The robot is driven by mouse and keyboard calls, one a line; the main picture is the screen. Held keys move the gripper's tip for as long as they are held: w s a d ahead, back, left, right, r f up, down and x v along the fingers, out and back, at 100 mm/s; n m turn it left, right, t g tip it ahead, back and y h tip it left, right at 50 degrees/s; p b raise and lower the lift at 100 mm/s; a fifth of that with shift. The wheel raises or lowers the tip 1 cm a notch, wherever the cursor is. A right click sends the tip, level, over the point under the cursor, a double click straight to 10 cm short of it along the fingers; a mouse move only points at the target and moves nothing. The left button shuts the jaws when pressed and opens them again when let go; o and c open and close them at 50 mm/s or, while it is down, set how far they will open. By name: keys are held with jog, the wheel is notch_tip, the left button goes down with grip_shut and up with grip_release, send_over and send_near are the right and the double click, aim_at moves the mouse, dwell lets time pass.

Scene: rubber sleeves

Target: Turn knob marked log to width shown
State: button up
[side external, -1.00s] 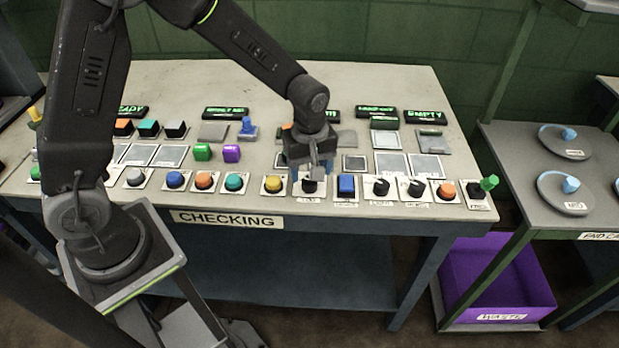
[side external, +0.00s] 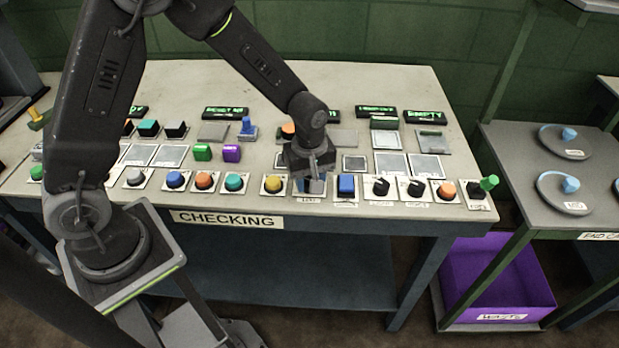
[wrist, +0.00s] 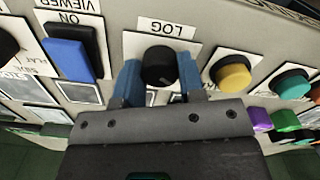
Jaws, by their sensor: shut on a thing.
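The knob marked LOG (wrist: 159,66) is a black round knob on a white plate, seen in the wrist view between the two blue fingers of my gripper (wrist: 160,84). The fingers are shut on it from both sides. In the side external view my gripper (side external: 312,185) is down over this knob at the panel's front row and hides most of it. The LOG label (wrist: 166,28) is readable in the wrist view. The displays at the back of the table carry green text, and one is partly hidden behind my arm.
A blue rocker switch (side external: 347,186) stands just right of the gripper, and a yellow button (side external: 273,185) just left. Black knobs (side external: 381,187) lie farther right along the front row.

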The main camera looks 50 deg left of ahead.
jog(key=shift+c, duration=1.1)
jog(key=m, duration=1.4)
jog(key=shift+m, duration=0.3)
jog(key=m, duration=0.4)
jog(key=shift+m, duration=0.3)
jog(key=m, duration=0.4)
jog(key=shift+m, duration=0.3)
